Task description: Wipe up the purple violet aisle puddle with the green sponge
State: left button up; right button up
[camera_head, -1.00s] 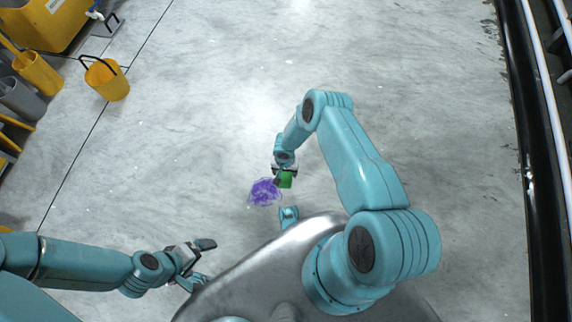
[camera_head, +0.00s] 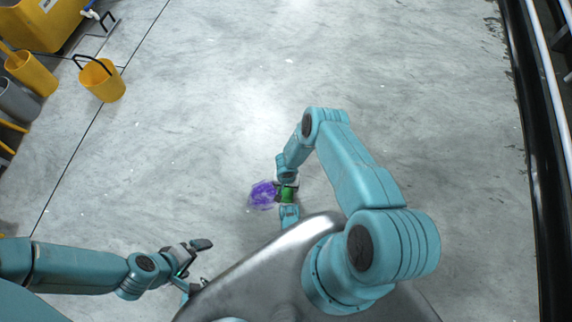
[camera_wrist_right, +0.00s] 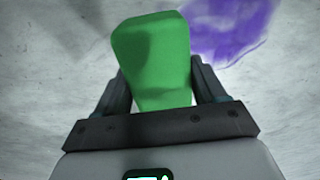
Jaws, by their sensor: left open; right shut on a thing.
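The purple puddle (camera_head: 263,194) lies on the grey floor in front of my body, with a paler wet rim around it. The green sponge (camera_head: 288,196) is in my right gripper (camera_head: 287,187), just right of the puddle. In the right wrist view the sponge (camera_wrist_right: 155,58) sits between the two fingers of the right gripper (camera_wrist_right: 155,90), and the puddle (camera_wrist_right: 225,32) shows beyond it at the upper right. I cannot tell whether the sponge touches the floor. My left gripper (camera_head: 193,257) is open and empty, low at the left, away from the puddle.
A yellow bucket (camera_head: 102,82) with a dark handle stands at the upper left, near more yellow bins (camera_head: 32,72) and a grey bin (camera_head: 17,100). A black rail (camera_head: 522,120) runs along the right side. The floor around the puddle is clear.

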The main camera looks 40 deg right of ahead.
jog(key=shift+s+f+b, duration=0.1)
jog(key=shift+f+b, duration=0.7)
jog(key=shift+f, duration=0.25)
dwell(0.5)
